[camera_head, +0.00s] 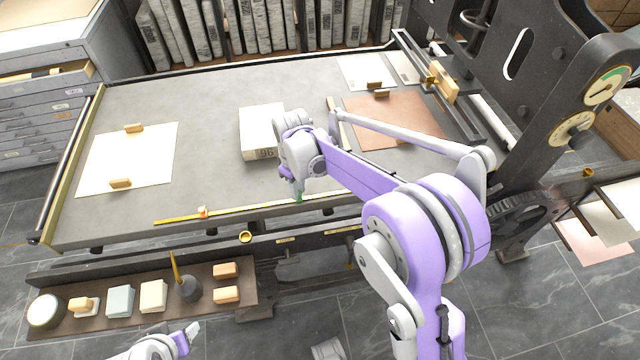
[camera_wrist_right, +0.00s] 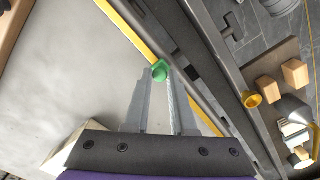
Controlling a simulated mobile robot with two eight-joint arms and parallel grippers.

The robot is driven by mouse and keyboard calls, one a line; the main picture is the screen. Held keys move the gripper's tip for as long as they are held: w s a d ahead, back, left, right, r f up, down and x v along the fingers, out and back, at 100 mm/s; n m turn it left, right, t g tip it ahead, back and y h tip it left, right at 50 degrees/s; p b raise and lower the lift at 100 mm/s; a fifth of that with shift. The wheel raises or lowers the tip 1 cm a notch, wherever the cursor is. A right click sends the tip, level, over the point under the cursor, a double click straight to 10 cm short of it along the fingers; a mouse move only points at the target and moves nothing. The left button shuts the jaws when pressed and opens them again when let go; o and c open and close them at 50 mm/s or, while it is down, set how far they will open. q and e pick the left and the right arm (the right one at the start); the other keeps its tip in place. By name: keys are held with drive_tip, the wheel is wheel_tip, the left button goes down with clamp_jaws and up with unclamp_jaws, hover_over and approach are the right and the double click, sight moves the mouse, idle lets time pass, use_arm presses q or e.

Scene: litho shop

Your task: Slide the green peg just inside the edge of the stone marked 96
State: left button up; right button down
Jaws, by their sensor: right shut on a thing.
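The stone marked 96 (camera_head: 262,122) is a pale block lying on the grey press bed, its number on the front face. A corner of a pale block, likely this stone, shows at lower left in the right wrist view (camera_wrist_right: 62,143). My right gripper (camera_head: 298,193) is at the bed's front edge, in front and to the right of the stone. It is shut on the green peg (camera_wrist_right: 160,71), whose rounded green end shows between the fingertips, over the yellow scale strip (camera_wrist_right: 134,38). Part of my left gripper (camera_head: 186,338) shows low at left; its jaw state is unclear.
The press bed (camera_head: 215,105) holds a white sheet (camera_head: 128,158) at left and a copper-brown plate (camera_head: 410,128) at right. An orange slider (camera_head: 203,212) sits on the scale. A tool shelf (camera_head: 205,300) with blocks and a brush pot (camera_head: 188,289) lies in front, below the bed.

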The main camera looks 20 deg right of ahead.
drive_tip(key=shift+w+a, duration=0.15)
drive_tip(key=shift+a, duration=0.4)
drive_tip(key=c, duration=0.8)
unclamp_jaws()
drive_tip(key=shift+o, duration=0.2)
wheel_tip(320, 180, up, 11)
drive_tip(key=p, duration=0.1)
drive_tip(key=shift+f, duration=0.1)
